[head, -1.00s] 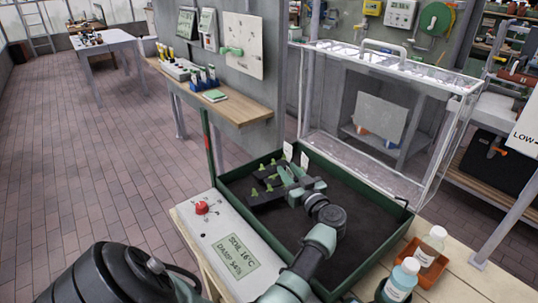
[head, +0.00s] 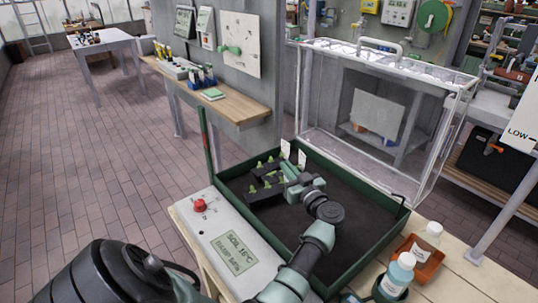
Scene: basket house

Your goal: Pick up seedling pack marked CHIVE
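Dark seedling packs (head: 264,195) with small green seedlings sit in the back left part of a green-walled tray (head: 374,246) with a dark bed. Two white tags (head: 286,148) stand behind them at the tray's back edge. Any writing on the tags or packs is too small to read, so I cannot tell which pack is marked CHIVE. My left gripper (head: 289,172) reaches over the tray from the front, with its fingers at the right side of the packs. I cannot make out the gap between the fingers or whether they touch a pack. My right gripper is out of view.
A clear lid (head: 441,145) with a handle stands raised behind the tray. A control box (head: 229,246) with a red knob is at the tray's left. Bottles (head: 398,271) and an orange dish (head: 420,258) are at the right front. Open brick floor lies to the left.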

